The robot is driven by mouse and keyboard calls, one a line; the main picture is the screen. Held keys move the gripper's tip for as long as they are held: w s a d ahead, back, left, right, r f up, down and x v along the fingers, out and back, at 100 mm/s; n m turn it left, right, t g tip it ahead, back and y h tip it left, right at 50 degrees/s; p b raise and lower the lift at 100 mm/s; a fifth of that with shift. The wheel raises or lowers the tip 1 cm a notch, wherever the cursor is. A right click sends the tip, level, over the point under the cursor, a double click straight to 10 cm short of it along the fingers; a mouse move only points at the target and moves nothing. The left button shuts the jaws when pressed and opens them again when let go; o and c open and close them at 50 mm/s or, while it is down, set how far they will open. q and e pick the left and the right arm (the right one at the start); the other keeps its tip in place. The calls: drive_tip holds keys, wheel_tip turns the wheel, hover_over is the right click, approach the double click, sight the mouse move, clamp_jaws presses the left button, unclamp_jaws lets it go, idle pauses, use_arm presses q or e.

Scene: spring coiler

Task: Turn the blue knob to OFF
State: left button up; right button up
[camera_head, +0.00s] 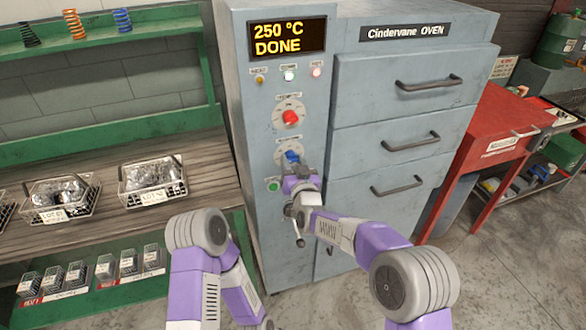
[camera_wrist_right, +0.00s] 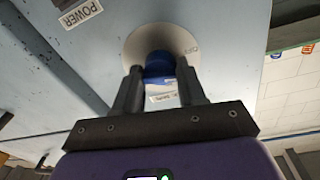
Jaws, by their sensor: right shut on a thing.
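The blue knob (camera_head: 292,155) sits on a pale round dial on the grey oven's (camera_head: 345,100) front panel, below a red knob. My right gripper (camera_head: 296,172) reaches it from below. In the right wrist view, the blue knob (camera_wrist_right: 159,64) is between the two dark fingers of my right gripper (camera_wrist_right: 160,80), which is shut on it. The dial (camera_wrist_right: 185,45) has small lettering on its right side, too small to read surely. The knob's pointer is hidden. My left arm shows at the lower middle of the head view, but its gripper is not in view.
The red knob (camera_head: 290,117) is just above. A display (camera_head: 287,38) reads 250 °C DONE. A green button (camera_head: 273,185) is at the lower left of the blue knob. Drawers with handles (camera_head: 428,82) are to the right. A bench with wire baskets (camera_head: 152,182) stands left.

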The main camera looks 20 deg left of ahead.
drive_tip(key=shift+f+n+b, duration=0.1)
drive_tip(key=shift+n+b, duration=1.15)
drive_tip(key=shift+n, duration=1.05)
drive_tip(key=o, duration=1)
drive_tip(key=shift+p+v, duration=0.35)
drive_tip(key=shift+v, duration=3.4)
drive_tip(key=shift+d+f, duration=0.1)
